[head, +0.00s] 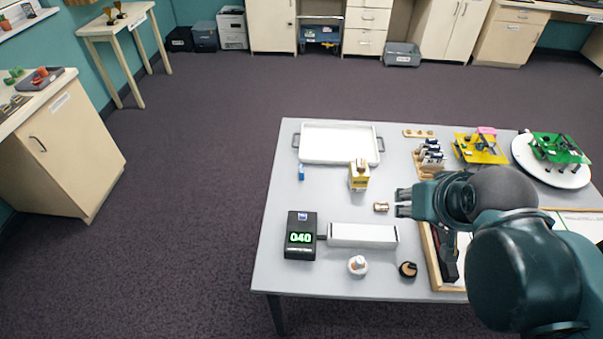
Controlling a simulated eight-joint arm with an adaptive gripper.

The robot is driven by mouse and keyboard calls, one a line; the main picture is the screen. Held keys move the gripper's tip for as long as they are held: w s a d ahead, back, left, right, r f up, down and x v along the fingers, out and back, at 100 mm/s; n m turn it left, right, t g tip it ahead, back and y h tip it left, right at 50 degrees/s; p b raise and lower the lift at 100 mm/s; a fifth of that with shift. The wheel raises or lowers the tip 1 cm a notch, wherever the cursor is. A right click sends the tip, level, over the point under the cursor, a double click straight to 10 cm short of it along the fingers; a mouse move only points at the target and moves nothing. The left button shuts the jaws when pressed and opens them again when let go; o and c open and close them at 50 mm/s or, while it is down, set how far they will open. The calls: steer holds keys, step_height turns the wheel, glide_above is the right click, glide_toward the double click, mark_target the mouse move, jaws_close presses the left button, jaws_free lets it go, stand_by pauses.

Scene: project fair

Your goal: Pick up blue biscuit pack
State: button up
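A small blue item (301,172), which may be the blue biscuit pack, stands on the grey table near its left edge, just below the white tray. It is too small to read. My gripper (402,203) is over the middle of the table with its fingers pointing left. The fingers look apart, with nothing seen between them. The blue item is well to the left of the gripper and a little farther back. A small brown cylinder (381,207) lies just left of the fingertips. My arm hides part of the table's right side.
The white tray (340,161) is at the back. A yellow-and-white carton (359,179) stands between the blue item and my gripper. A black display reading 040 (301,238) adjoins a white block (362,234). A rack (430,160), a yellow model (480,151) and a green model (558,150) are right.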

steer(key=o, duration=0.6)
steer(key=n+g+p, duration=0.1)
steer(key=n+g, duration=0.6)
steer(key=n, duration=1.3)
glide_above(301, 168)
steer(key=f, duration=2.2)
steer(key=shift+d+f, duration=0.25)
steer(key=shift+f, duration=0.05)
steer(key=shift+a+f, duration=0.25)
steer(key=shift+f, duration=0.2)
